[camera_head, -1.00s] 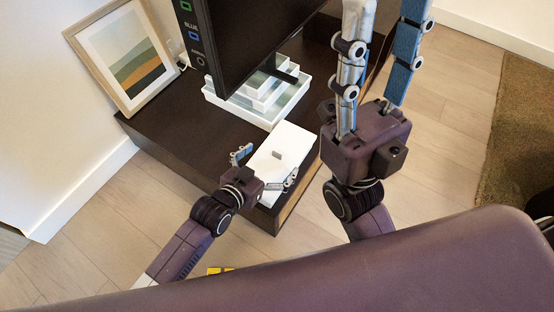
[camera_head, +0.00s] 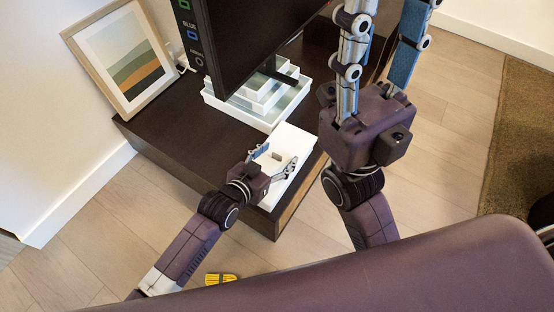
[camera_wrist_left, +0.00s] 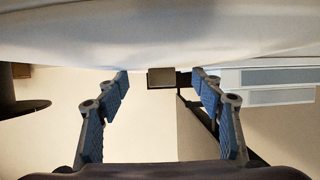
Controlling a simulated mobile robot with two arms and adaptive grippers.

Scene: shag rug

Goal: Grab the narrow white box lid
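The narrow white box lid (camera_head: 292,142) lies on the dark low cabinet, near its front right corner. A small grey knob (camera_head: 277,155) stands up from the lid. My left gripper (camera_head: 274,159) is open over the lid, with one finger on each side of the knob. In the left wrist view the knob (camera_wrist_left: 162,78) shows between the open fingertips (camera_wrist_left: 160,74), with no visible contact. My right gripper (camera_head: 385,35) is raised and open, with nothing seen between its fingers.
A black screen (camera_head: 255,40) stands on the dark cabinet (camera_head: 180,140). White stacked trays (camera_head: 240,115) sit behind the lid, close to it. A framed picture (camera_head: 122,60) leans on the wall. A yellow object (camera_head: 220,278) lies low in front.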

